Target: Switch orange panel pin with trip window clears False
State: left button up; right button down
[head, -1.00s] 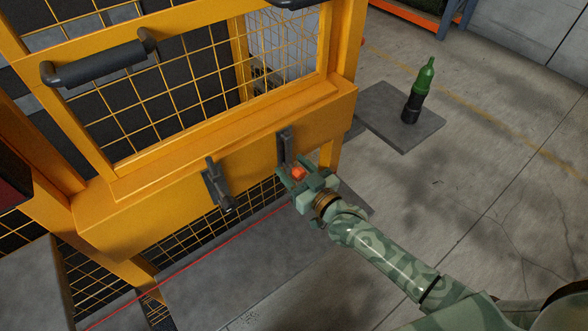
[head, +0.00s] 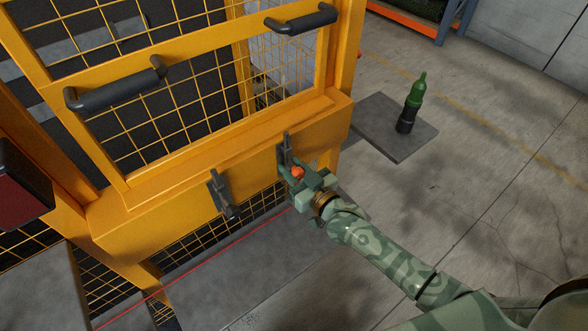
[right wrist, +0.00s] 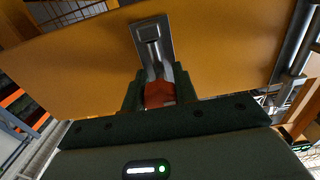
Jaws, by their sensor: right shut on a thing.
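The orange panel pin (head: 298,172) is the orange-red tip of a lever on a dark plate (head: 284,150), on the yellow panel's lower beam. My right gripper (head: 297,178) is shut on this tip. In the right wrist view the orange pin (right wrist: 159,93) sits between the two green fingers, with its grey lever (right wrist: 152,50) running up to the plate. A second lever (head: 222,197), dark all over, is on the same beam to the left. My left gripper is not in view.
The yellow mesh guard (head: 180,110) has two dark handles, one at left (head: 115,85) and one at upper right (head: 302,18). A red line crosses the floor below the beam. A green and black bottle (head: 411,108) stands on a grey slab (head: 385,140) to the right.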

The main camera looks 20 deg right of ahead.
jog(key=c, duration=1.1)
grip_release()
jog(key=shift+r, duration=0.3)
jog(key=shift+f, duration=0.1)
jog(key=shift+s+d, duration=0.2)
jog(key=shift+s, duration=0.2)
jog(key=p+v, duration=0.2)
jog(key=v, duration=1.3)
jog(key=shift+s+d+f+p, duration=0.1)
jog(key=shift+s+p, duration=0.1)
jog(key=shift+p, duration=0.2)
